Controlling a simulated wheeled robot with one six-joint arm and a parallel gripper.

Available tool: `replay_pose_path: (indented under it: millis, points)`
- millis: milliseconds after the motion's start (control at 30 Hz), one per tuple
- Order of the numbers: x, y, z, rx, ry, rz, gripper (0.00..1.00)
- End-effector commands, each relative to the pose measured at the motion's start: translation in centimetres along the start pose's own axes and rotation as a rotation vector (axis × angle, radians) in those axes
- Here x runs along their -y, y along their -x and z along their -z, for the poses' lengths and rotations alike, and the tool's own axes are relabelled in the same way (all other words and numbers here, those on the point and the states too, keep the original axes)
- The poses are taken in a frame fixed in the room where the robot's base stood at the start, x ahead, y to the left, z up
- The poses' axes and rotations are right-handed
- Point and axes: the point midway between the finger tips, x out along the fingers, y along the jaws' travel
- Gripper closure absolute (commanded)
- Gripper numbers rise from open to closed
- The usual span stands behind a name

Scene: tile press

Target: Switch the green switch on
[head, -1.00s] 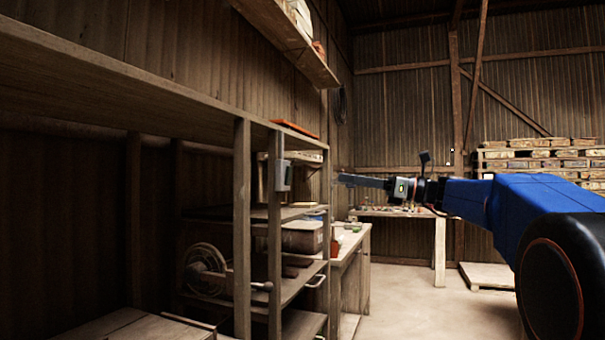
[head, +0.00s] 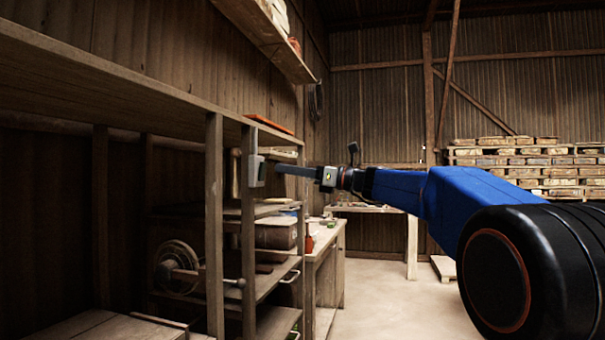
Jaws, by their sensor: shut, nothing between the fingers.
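A small pale switch box (head: 257,171) is fixed to a wooden shelf post, a little left of the picture's middle. Its green part is too small and too hidden to make out clearly, and I cannot tell whether it is on or off. My gripper (head: 279,169) reaches in from the right with its fingers shut and empty. The fingertips are at the right side of the box in the picture. I cannot tell whether they touch it.
The wooden shelving (head: 214,230) runs along the left, with a wheel (head: 178,266) on a lower level. A workbench (head: 325,243) stands behind it. Pallets (head: 520,160) are stacked at the back right. The floor (head: 385,290) between is clear.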

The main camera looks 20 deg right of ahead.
Motion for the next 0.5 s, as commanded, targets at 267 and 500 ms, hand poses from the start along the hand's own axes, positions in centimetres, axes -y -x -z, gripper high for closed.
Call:
replay_pose_path:
  millis: [267,500]
  points:
    - [-0.1,-3.0,0.0,0.000,0.000,-0.002,1.00]
    - [0.0,-3.5,0.0,0.000,0.000,0.001,1.00]
